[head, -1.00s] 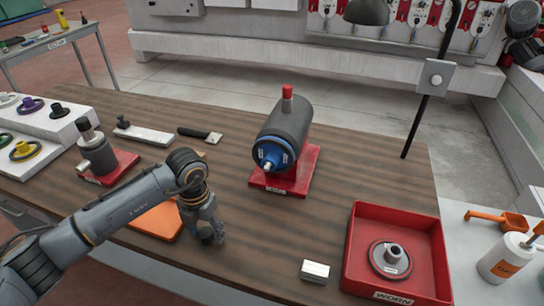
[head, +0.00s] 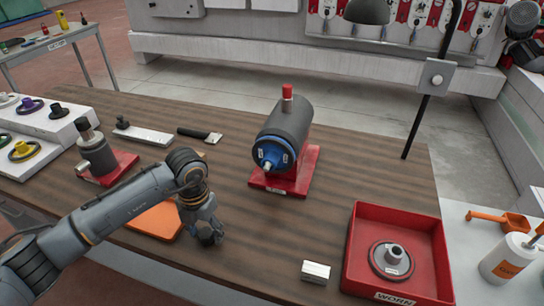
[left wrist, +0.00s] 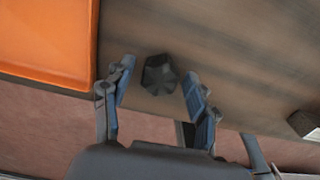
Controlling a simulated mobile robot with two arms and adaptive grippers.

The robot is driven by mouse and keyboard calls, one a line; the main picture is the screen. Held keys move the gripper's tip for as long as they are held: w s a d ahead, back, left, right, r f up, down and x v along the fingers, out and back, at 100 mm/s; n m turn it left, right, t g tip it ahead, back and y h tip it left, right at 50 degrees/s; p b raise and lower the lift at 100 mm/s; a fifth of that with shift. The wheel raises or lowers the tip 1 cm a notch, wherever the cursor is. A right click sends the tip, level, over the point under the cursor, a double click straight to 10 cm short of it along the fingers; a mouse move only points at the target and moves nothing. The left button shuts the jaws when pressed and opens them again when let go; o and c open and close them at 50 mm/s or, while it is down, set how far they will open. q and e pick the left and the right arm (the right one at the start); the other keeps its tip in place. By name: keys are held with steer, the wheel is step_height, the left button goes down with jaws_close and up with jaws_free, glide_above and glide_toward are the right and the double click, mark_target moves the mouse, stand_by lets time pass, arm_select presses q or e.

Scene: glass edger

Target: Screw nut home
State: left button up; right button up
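A dark six-sided nut (left wrist: 158,75) sits on the wooden table between and just past the fingertips of my left gripper (left wrist: 158,70) in the left wrist view. The fingers are spread, with a gap on each side of the nut. In the head view my left gripper (head: 207,233) points down near the table's front edge; the nut is largely hidden there. The grey spindle unit (head: 286,128) lies on a red stand (head: 270,187), its blue face (head: 271,153) and pale shaft end (head: 267,164) toward me. No nut shows on the shaft. My right gripper is not in view.
An orange mat (head: 153,222) lies left of my gripper. A red WORN tray (head: 432,245) holds a worn wheel (head: 391,260). A small silver block (head: 316,272) sits left of it. The table between gripper and spindle is clear. A lamp post (head: 420,115) stands behind.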

arm_select(q)
steer(key=c, duration=1)
steer(key=shift+r+p, duration=1.9)
steer(key=shift+r, duration=1.65)
steer(key=shift+c, duration=0.2)
